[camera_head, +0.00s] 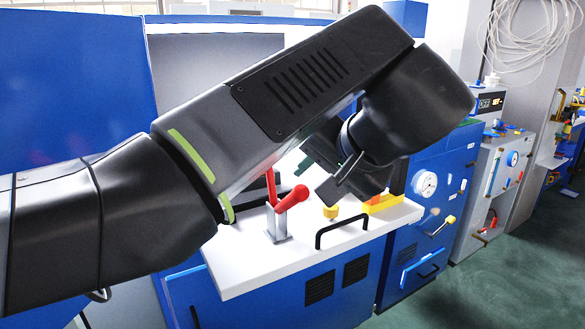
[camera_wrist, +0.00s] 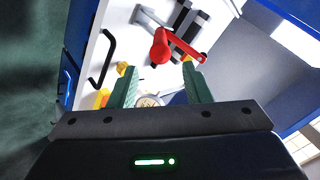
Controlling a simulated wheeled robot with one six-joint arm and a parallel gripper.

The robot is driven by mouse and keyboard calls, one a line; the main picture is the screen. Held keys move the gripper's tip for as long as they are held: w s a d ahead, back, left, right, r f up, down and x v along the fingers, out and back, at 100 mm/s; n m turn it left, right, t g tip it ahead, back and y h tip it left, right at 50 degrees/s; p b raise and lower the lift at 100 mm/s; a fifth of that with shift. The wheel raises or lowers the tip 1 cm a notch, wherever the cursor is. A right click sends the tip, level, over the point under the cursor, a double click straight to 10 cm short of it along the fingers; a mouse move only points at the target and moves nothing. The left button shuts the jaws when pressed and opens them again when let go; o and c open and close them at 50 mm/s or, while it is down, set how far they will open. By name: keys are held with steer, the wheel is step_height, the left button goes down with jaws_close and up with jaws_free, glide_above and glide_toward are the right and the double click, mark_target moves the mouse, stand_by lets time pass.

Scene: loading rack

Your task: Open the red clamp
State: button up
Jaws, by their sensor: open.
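The red clamp (camera_head: 291,199) stands on a grey metal base on the white bench top. It has a thick red handle tilted up to the right and a thin upright red bar. In the wrist view the clamp (camera_wrist: 160,47) lies just beyond the fingertips, with a red arm reaching to the right. My gripper (camera_head: 324,172) is above the bench, right of and higher than the clamp. Its green-lined fingers (camera_wrist: 160,72) are apart with nothing held between them. The clamp appears apart from the fingers.
The white bench top (camera_head: 245,266) carries a black bar handle (camera_head: 341,231), a yellow knob (camera_head: 331,212) and a yellow block (camera_head: 383,203). A blue cabinet with a gauge (camera_head: 425,184) stands at the right. My arm hides much of the bench's back. Green floor lies open at the right.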

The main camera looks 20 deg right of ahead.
mark_target(292, 194)
steer(key=shift+v, duration=1.55)
steer(key=x, duration=1.4)
steer(key=shift+s+a, duration=0.1)
steer(key=a+v, duration=0.1)
steer(key=v, duration=1.3)
steer(key=x, duration=0.9)
steer(key=d+x, duration=0.1)
steer(key=x, duration=0.4)
steer(key=shift+f, duration=0.1)
steer(key=shift+w+r+g+p, duration=0.25)
steer(key=shift+r+g+p, duration=0.05)
steer(key=shift+r+p, duration=0.25)
steer(key=shift+w+g+p, duration=0.15)
steer(key=shift+g+p, duration=0.35)
steer(key=shift+p, duration=0.1)
